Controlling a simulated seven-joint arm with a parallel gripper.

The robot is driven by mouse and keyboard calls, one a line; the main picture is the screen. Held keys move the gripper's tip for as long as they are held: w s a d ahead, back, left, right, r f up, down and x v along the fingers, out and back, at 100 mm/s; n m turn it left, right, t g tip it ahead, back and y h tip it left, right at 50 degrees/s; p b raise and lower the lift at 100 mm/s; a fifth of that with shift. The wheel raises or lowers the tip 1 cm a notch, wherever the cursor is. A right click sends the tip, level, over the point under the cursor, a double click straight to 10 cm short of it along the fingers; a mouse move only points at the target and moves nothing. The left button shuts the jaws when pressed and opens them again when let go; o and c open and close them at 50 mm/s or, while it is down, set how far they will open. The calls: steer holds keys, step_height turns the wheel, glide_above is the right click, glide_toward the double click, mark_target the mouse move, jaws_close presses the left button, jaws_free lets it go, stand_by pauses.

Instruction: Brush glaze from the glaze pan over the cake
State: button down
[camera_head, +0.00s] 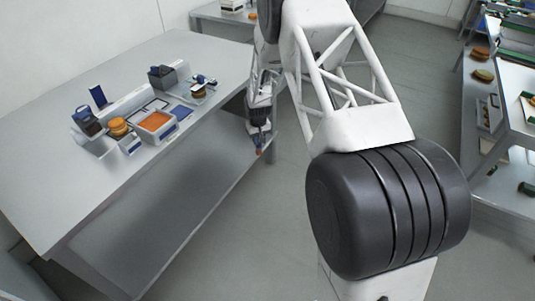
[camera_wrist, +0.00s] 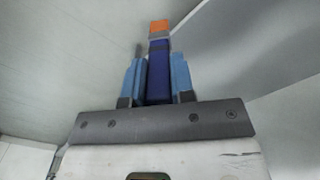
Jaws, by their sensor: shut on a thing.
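My gripper (camera_head: 258,137) hangs beside the right edge of the table, pointing down and apart from everything on it. In the wrist view its light-blue fingers are shut on a dark-blue brush handle (camera_wrist: 158,85) with a grey collar and an orange tip (camera_wrist: 159,27). The glaze pan (camera_head: 141,124), a pale tray with an orange surface, is on the table to the left. A round golden-brown cake (camera_head: 118,127) sits just left of the pan. A smaller round brown item (camera_head: 198,92) lies further right; I cannot tell if it is a cake too.
The table (camera_head: 70,205) has bare room at its front and back left. A dark-blue upright panel (camera_head: 98,97), a dark-grey box (camera_head: 162,77) and small blue items stand around the pan. Shelves (camera_head: 510,155) with goods are at the far right. Open floor lies between.

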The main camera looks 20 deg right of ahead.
steer(key=w+a+r+n, duration=0.15)
steer(key=a+r, duration=0.25)
steer(key=r, duration=0.5)
steer(key=w+a+r, duration=0.2)
steer(key=a+r, duration=0.2)
steer(key=r, duration=0.5)
steer(key=w+a+r+n, duration=0.1)
steer(key=a+r, duration=0.4)
steer(key=r, duration=0.4)
steer(key=s+a+r+n, duration=0.1)
steer(key=a+r, duration=0.3)
steer(key=a, duration=0.9)
steer(key=s+a+r+n, duration=0.1)
steer(key=a+r, duration=0.3)
steer(key=a, duration=0.9)
steer(key=s+a+r+n, duration=0.1)
steer(key=a+r+n, duration=0.2)
steer(key=a, duration=1)
steer(key=shift+r, duration=0.9)
steer(key=shift+s+f, duration=0.1)
